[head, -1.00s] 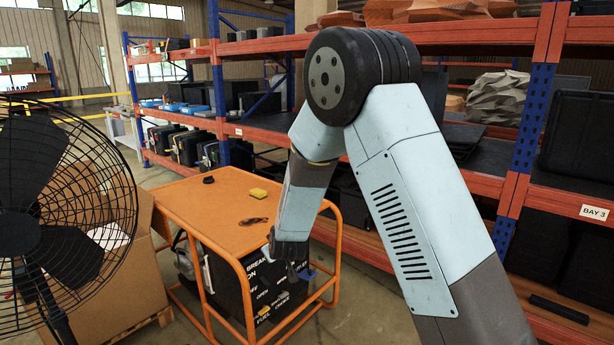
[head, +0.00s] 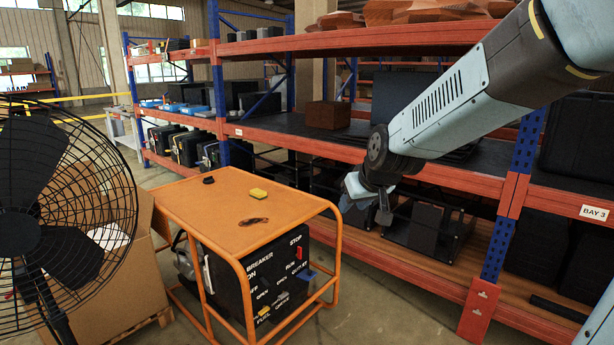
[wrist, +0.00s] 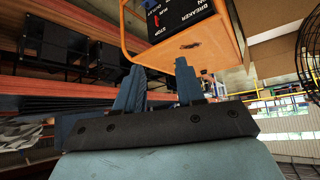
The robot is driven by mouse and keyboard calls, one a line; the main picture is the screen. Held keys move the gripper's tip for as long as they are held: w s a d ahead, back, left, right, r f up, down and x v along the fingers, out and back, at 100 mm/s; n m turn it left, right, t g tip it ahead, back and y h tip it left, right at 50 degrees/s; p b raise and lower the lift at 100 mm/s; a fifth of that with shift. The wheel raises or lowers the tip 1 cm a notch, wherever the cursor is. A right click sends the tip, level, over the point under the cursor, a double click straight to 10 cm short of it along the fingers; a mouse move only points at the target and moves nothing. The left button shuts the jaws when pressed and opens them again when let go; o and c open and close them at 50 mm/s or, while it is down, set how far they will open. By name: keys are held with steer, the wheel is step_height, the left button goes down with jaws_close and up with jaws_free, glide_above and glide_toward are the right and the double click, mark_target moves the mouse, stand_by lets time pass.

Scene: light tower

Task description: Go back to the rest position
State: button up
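My gripper (head: 366,210) hangs in the air to the right of the orange-framed generator (head: 235,205), in front of the shelving. In the wrist view my gripper (wrist: 159,66) shows two blue-grey fingers spread apart with nothing between them. The generator's black panel (head: 278,274) faces front, with labels such as BREAKER, STOP, RUN and FUEL. A red switch (head: 298,253) sits at its right side and a yellow part (head: 264,311) low down. My gripper is apart from the panel.
A black fan (head: 60,220) and cardboard box (head: 95,285) stand left. Shelving (head: 420,166) runs behind and right, close to my arm.

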steer(key=s+d+r+m+h, duration=0.1)
steer(key=s+d, duration=0.3)
steer(key=s, duration=0.3)
steer(key=s+d+r+m+g, duration=0.1)
steer(key=s+d, duration=0.3)
steer(key=s, duration=0.4)
steer(key=s+d+r+m+h, duration=0.1)
steer(key=s+d+r+m, duration=0.1)
steer(key=s, duration=0.5)
steer(key=d+r, duration=0.1)
steer(key=d, duration=0.1)
steer(key=shift+s+d+g+h, duration=0.3)
steer(key=shift+g, duration=0.1)
